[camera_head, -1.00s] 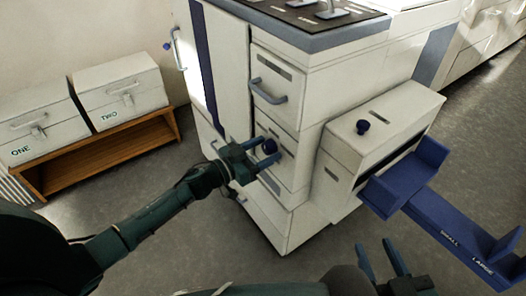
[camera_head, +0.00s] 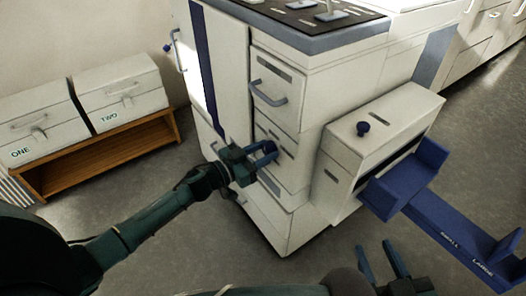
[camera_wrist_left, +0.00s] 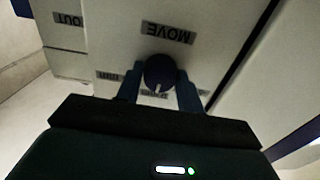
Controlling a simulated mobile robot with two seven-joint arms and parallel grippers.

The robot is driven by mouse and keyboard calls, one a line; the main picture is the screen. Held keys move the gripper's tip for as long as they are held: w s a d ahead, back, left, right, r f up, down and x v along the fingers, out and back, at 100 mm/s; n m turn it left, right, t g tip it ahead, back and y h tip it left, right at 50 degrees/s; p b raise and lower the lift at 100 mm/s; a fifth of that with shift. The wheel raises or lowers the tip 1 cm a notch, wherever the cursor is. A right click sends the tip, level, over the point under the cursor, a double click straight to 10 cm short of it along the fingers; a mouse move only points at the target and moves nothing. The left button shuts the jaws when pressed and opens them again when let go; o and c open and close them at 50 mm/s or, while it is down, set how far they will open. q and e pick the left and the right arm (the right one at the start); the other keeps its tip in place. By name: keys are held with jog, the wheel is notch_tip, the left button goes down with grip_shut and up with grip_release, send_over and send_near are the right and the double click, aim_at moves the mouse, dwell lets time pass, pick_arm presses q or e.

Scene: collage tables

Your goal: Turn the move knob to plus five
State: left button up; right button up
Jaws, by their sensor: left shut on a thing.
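In the head view the fingers largely hide the knob. My right gripper (camera_head: 380,247) is open and empty, low in the head view, away from the machine.
A drawer handle (camera_head: 268,94) juts out just above my left gripper. An upside-down OUT label (camera_wrist_left: 69,19) is beside the knob panel. A blue tray (camera_head: 430,208) and a dark knob (camera_head: 363,129) are to the right. Boxes ONE (camera_head: 42,128) and TWO (camera_head: 118,92) stand on a wooden bench.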

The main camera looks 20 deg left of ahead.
pick_arm(q)
jog(key=m, duration=0.5)
jog(key=shift+m+p, duration=0.3)
jog(key=shift+p, duration=0.05)
jog(key=m, duration=0.4)
jog(key=shift+m, duration=0.9)
jog(key=shift+m+b, duration=0.3)
jog(key=o, duration=1)
jog(key=shift+s, duration=0.1)
